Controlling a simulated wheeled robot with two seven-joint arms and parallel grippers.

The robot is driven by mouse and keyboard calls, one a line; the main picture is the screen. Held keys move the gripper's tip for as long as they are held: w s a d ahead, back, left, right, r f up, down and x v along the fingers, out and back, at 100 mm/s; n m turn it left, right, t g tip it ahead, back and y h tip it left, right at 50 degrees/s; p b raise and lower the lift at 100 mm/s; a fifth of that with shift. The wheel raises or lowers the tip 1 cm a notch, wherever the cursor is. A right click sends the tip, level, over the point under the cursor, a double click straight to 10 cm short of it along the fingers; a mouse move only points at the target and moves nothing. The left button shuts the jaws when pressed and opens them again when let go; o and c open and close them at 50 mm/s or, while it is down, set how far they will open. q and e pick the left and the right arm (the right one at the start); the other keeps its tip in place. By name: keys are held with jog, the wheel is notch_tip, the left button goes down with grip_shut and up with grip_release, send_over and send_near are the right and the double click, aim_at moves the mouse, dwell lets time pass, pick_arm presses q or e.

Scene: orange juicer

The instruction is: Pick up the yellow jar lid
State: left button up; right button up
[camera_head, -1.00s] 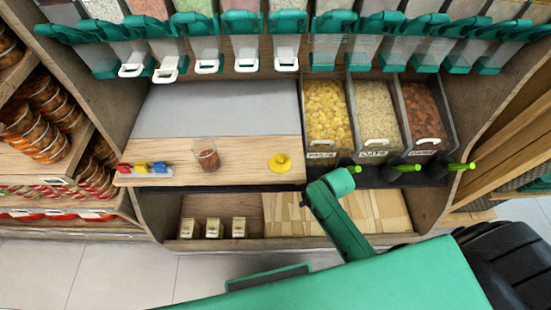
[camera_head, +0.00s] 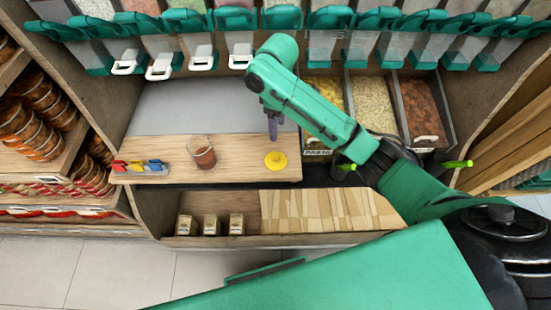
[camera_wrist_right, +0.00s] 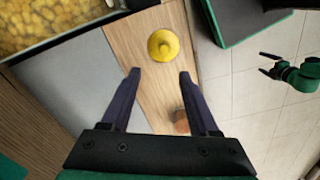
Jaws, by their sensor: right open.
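The yellow jar lid (camera_head: 276,160) lies flat on the wooden counter (camera_head: 235,165), near its right front corner, knob up. My right gripper (camera_head: 272,136) is above and just behind the lid, fingers pointing down, open and empty. In the right wrist view the lid (camera_wrist_right: 163,45) lies beyond the open fingertips (camera_wrist_right: 160,75), apart from them. A glass jar with reddish-brown contents (camera_head: 202,153) stands to the left of the lid; it is partly hidden by a finger in the right wrist view (camera_wrist_right: 181,122). My left gripper (camera_wrist_right: 270,66) shows small at the right of that view.
Small red, yellow and blue items (camera_head: 140,167) stand at the counter's left. Dispensers with white handles (camera_head: 241,56) hang above the back. Bins of dry food (camera_head: 372,105) are to the right, partly behind my right arm. The grey surface (camera_head: 180,108) is clear.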

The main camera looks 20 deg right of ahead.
aim_at(276, 157)
jog(key=f, duration=0.9)
jog(key=f+p, duration=0.1)
jog(key=f, duration=0.4)
jog(key=shift+s+a, duration=0.25)
jog(key=shift+s, duration=0.05)
jog(key=shift+r, duration=0.1)
grip_shut()
